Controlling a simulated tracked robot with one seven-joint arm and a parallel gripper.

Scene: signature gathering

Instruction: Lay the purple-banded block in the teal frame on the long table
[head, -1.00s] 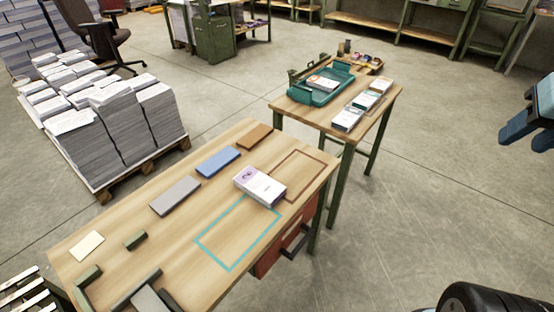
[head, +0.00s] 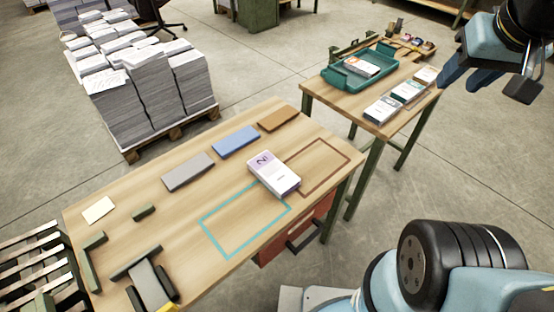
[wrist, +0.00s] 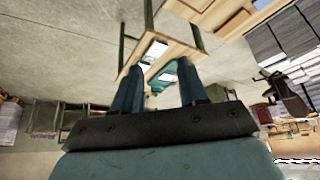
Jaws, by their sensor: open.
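The purple-banded block (head: 273,175) is white with a pale purple end. It lies on the long table (head: 165,220), partly over the far right corner of the teal frame and close to the brown frame (head: 334,154). The teal frame (head: 208,231) is a flat outline near the table's front edge, and its inside is mostly bare.
Grey (head: 188,172), blue (head: 236,142) and brown (head: 278,119) slabs lie along the table's back. Green brackets (head: 92,262) sit at its left end. The small table (head: 335,101) holds a teal tray (head: 334,77) and several white blocks (head: 384,109). Paper stacks (head: 140,95) stand behind.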

